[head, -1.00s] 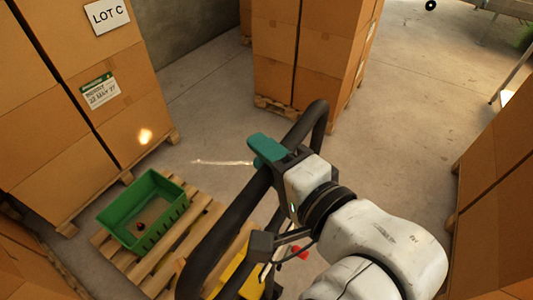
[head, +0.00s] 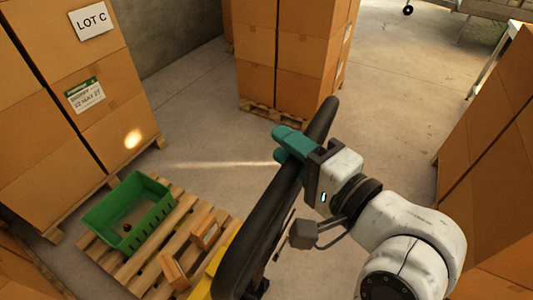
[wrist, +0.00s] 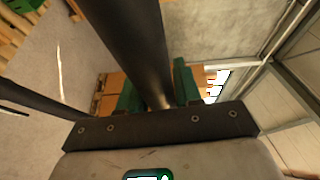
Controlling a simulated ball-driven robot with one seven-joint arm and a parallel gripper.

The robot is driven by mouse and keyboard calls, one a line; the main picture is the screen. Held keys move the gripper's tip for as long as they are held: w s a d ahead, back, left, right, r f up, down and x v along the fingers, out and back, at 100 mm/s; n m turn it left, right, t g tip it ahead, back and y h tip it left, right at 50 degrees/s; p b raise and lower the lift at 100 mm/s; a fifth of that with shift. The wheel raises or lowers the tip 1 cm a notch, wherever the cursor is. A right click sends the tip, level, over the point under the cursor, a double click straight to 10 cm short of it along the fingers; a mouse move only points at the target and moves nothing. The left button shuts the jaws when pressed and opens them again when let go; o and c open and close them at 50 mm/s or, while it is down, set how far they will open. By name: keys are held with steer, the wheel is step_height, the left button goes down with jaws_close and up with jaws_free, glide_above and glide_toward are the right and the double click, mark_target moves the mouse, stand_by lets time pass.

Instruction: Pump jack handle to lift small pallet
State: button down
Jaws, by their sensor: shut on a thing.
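The black jack handle (head: 262,238) rises from the bottom centre of the head view. My gripper (head: 291,145), with green fingers, is shut on the handle's upper part. In the wrist view the dark handle bar (wrist: 127,40) passes between the two green fingers of my gripper (wrist: 158,85). A little of the yellow jack body (head: 203,288) shows at the bottom of the head view; the rest is hidden. The small wooden pallet (head: 146,262) lies left of the handle and carries a green crate (head: 152,228). Whether the pallet is off the floor I cannot tell.
A wooden frame (head: 178,270) stands on the pallet beside the crate. Tall carton stacks stand at left (head: 105,110), centre back (head: 290,50) and right (head: 500,130). Bare concrete floor (head: 400,90) lies between the centre and right stacks.

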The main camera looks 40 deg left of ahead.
steer(key=w+d+f+b, duration=0.2)
steer(key=d, duration=0.7)
steer(key=w+d+f+y+b, duration=0.1)
steer(key=w+d+f+b, duration=0.1)
steer(key=d, duration=0.7)
steer(key=w+d+f+m+y+b, duration=0.1)
steer(key=w+d+f, duration=0.1)
steer(key=d, duration=0.6)
steer(key=shift+w+d+f+b, duration=0.25)
steer(key=shift+d+f+b, duration=0.15)
steer(key=shift+f, duration=0.3)
steer(key=c, duration=0.9)
jaws_free()
steer(key=shift+o, duration=0.2)
steer(key=s+d+f+b, duration=0.1)
steer(key=d, duration=0.9)
steer(key=shift+s+d+b, duration=0.3)
steer(key=shift+s, duration=0.1)
